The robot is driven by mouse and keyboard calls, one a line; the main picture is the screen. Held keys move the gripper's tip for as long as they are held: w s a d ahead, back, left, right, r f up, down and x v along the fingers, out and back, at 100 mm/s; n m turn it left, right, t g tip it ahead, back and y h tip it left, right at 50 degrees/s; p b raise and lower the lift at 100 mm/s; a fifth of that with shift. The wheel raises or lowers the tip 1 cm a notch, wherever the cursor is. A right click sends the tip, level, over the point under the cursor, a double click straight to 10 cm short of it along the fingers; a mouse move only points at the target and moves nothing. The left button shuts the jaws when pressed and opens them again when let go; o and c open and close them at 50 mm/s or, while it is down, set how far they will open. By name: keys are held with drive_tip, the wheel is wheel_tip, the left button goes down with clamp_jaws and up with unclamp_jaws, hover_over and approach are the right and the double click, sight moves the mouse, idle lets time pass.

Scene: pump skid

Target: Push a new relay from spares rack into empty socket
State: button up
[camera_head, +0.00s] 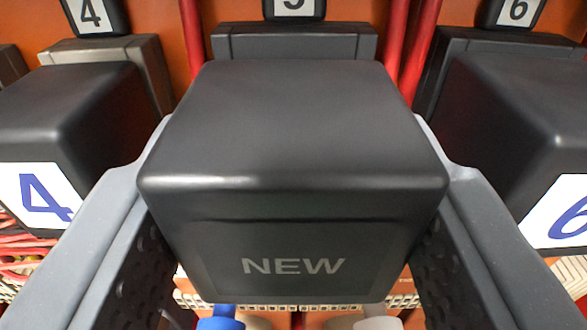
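A black block marked NEW, the new relay (290,140), fills the middle of the head camera view. My gripper (292,215) is shut on it, with a grey finger along its left and right sides. The relay is in front of socket 5 (292,40), whose dark top edge and number label (295,4) show behind it. The relay hides the rest of that socket, so I cannot tell whether the two touch or how far apart they are.
Relay 4 (60,115) sits close on the left and relay 6 (520,120) close on the right, both near my fingers. Red cables (418,45) run down the orange panel (235,9) on both sides of socket 5. Blue and pale parts (222,318) show below the relay.

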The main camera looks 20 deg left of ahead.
drive_tip(key=shift+w+a, duration=0.15)
drive_tip(key=shift+w, duration=0.4)
drive_tip(key=o, duration=1.1)
drive_tip(key=shift+s, duration=0.1)
drive_tip(key=b+v, duration=0.3)
drive_tip(key=v, duration=1)
drive_tip(key=shift+s, duration=0.25)
drive_tip(key=d+r+m+h+b, duration=0.25)
drive_tip(key=d+r+b, duration=0.25)
drive_tip(key=d+r, duration=0.4)
drive_tip(key=s+d+r+g+h+b, duration=0.1)
drive_tip(key=s+d+r+b, duration=0.3)
drive_tip(key=s+d+r, duration=0.4)
wheel_tip(320, 180, up, 3)
drive_tip(key=shift+s+r+m+h, duration=0.15)
drive_tip(key=shift+s+m+h, duration=0.2)
drive_tip(key=shift+s+h, duration=0.55)
